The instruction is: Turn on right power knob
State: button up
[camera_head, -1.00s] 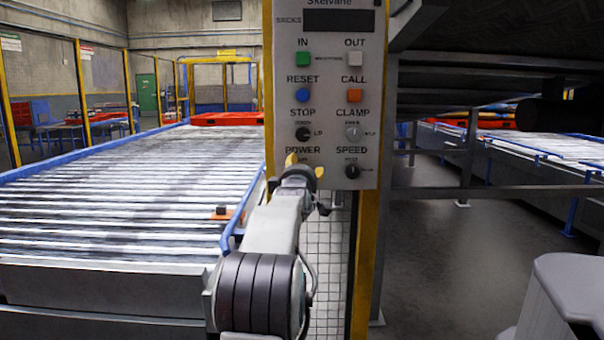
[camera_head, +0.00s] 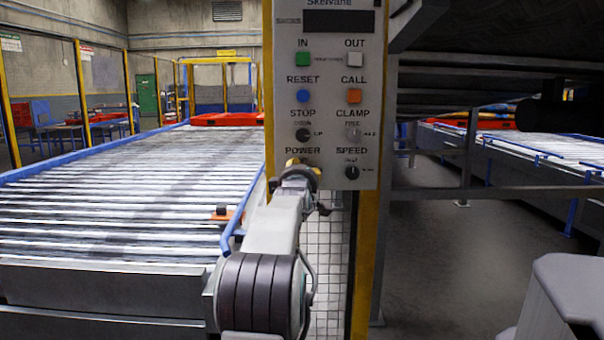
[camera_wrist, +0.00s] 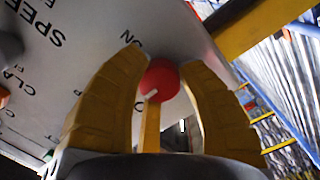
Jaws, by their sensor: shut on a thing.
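The grey control panel (camera_head: 328,105) stands upright ahead, with a POWER label above my gripper (camera_head: 302,168). In the head view my gripper covers the power knob. In the wrist view the knob (camera_wrist: 160,78) is red and round with a short white mark at its lower left. The two yellow fingers of my gripper (camera_wrist: 162,85) are shut on the knob, one on each side. An ON label (camera_wrist: 131,39) shows on the panel near the knob; a second label beside the left finger is partly hidden.
The speed knob (camera_head: 352,172) is close to the right of my gripper, and the stop knob (camera_head: 303,135) is just above. The clamp knob (camera_head: 352,133) is at upper right. A roller conveyor (camera_head: 120,205) with a blue rail lies to the left.

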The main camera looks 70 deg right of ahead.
jog(key=shift+r, duration=0.1)
jog(key=shift+c, duration=1.2)
jog(key=m+p, duration=0.1)
jog(key=m, duration=0.2)
jog(key=shift+r+m, duration=0.15)
jog(key=shift+m, duration=0.15)
jog(key=shift+w+m+y, duration=0.1)
jog(key=shift+m+y, duration=0.3)
jog(key=shift+m, duration=1.4)
jog(key=shift+r+p, duration=0.15)
jog(key=shift+p, duration=0.15)
jog(key=o, duration=1.2)
jog(key=shift+f, duration=0.25)
jog(key=shift+a, duration=0.1)
